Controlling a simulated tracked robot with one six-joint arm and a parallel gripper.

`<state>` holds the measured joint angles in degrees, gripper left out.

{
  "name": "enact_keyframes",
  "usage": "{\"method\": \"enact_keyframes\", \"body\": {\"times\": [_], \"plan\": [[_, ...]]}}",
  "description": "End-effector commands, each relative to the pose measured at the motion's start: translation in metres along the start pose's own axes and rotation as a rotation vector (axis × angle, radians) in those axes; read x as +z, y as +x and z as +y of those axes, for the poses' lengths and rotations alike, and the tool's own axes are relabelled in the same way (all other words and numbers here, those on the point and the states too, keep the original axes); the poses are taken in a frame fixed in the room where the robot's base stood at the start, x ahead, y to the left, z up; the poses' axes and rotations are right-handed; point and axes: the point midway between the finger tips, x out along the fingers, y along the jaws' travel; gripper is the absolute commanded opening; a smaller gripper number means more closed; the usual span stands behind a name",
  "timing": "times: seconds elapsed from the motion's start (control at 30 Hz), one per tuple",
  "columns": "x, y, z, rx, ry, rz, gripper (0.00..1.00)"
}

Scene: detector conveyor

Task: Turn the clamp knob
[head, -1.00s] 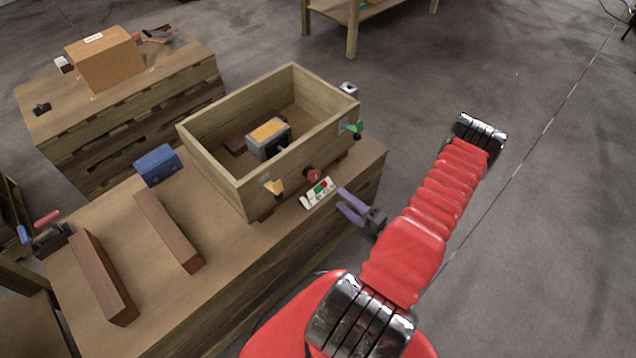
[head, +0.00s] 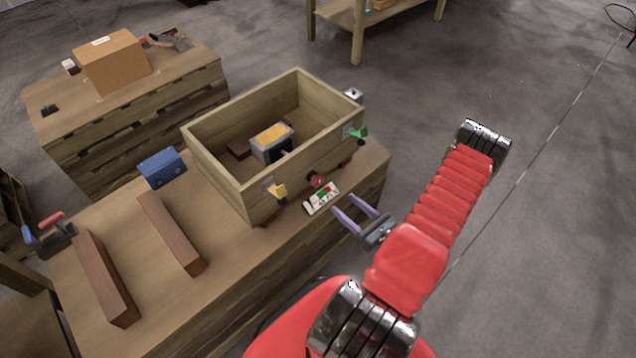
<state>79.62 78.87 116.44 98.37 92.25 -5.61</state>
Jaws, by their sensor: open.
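A wooden box (head: 222,171) stands open on the workbench. A small red knob (head: 316,179) sits low on its near side, above a white panel (head: 321,199) with red and green patches. A yellow knob or handle (head: 276,192) is to its left and a green one (head: 357,133) is at the right corner. I cannot tell which is the clamp knob. My gripper (head: 343,205) is open and empty, its two purple fingers pointing toward the box's near side. The fingers are just right of the white panel and appear apart from every knob.
A grey block with a yellow top (head: 272,144) sits inside the box. Two brown bars (head: 106,279) and a blue case (head: 162,168) lie on the workbench (head: 225,285) to the left. A cardboard box (head: 112,64) is on another bench behind. Floor is clear at right.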

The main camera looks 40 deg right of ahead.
Motion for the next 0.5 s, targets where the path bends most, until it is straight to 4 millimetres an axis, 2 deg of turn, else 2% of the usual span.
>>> {"method": "enact_keyframes", "body": {"times": [0.5], "plan": [[0.0005, -0.0002, 0.0003, -0.002, -0.720, 0.000, 0.56]]}}
